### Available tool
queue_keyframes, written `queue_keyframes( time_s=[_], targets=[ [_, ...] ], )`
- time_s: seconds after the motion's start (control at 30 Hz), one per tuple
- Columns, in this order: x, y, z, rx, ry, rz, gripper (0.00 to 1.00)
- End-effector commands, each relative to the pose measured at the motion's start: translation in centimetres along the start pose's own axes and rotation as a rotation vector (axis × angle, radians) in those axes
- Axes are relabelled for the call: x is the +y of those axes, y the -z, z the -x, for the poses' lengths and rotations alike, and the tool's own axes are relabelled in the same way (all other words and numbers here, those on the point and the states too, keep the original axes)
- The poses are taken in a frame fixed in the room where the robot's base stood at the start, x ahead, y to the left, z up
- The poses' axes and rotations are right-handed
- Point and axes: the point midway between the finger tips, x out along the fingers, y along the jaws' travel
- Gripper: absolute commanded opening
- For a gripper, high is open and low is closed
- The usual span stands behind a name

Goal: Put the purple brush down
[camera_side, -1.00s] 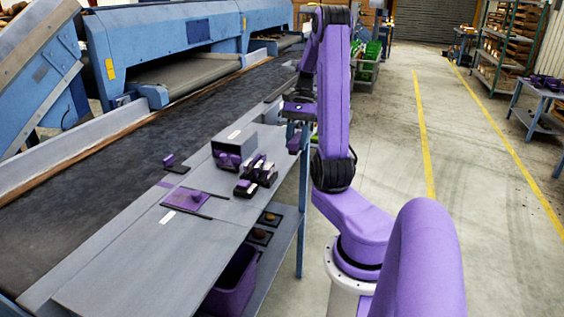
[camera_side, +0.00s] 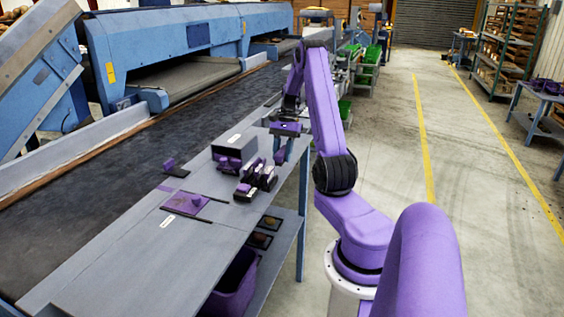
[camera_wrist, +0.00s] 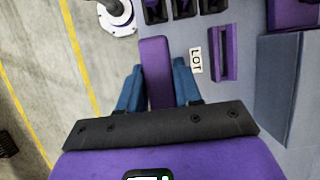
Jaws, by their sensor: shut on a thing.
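My gripper (camera_wrist: 158,85) is shut on the purple brush (camera_wrist: 155,58), a long purple block held between its two blue fingers in the wrist view. In the side view my gripper (camera_side: 286,146) is at the right edge of the grey bench (camera_side: 130,255), at the bench's far end. The brush (camera_side: 280,156) hangs below it. I cannot tell whether the brush touches the bench. Its bristles are not visible.
Beside the brush lie a white LOT label (camera_wrist: 196,60) and a slotted purple piece (camera_wrist: 222,66). A grey box (camera_side: 236,146) and a black-and-purple rack (camera_side: 256,179) stand nearby. A purple mat (camera_side: 186,204) lies nearer. The bench's near end is clear.

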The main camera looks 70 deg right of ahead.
Motion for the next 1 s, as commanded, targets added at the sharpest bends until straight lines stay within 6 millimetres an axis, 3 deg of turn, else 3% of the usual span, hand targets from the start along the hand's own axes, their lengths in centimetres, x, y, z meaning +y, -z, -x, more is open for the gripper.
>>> queue_keyframes(
  time_s=[0.27,1.0],
  targets=[
    [-0.2,1.4,-3.0,-0.003,-0.001,0.0,0.1],
    [-0.1,1.9,-4.4,-0.003,-0.002,-0.001,0.1]
  ],
)
